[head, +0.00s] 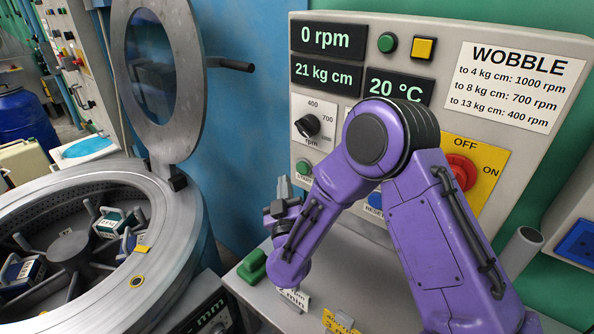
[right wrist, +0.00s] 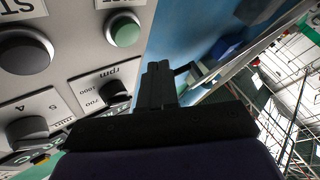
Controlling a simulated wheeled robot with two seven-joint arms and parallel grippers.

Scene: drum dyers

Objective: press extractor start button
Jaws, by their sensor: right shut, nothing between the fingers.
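The grey control panel (head: 450,55) fills the right of the head view. A small green button (head: 303,168) sits low at its left edge, with a partly hidden START label below. A green button also shows in the right wrist view (right wrist: 124,31), beside a larger dark round button (right wrist: 25,53). My right gripper (head: 283,186) is shut and empty, just left of and below the green button in the head view. Its closed fingers also show in the right wrist view (right wrist: 158,75), apart from the button there. My left gripper is not in view.
The extractor drum (head: 185,225) stands at left with its round lid (head: 155,70) raised and loads inside. The panel carries an rpm dial (head: 307,126), a red switch (head: 462,170) and a display (head: 333,39) reading 0 rpm. A green block (head: 252,266) sits on the ledge below.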

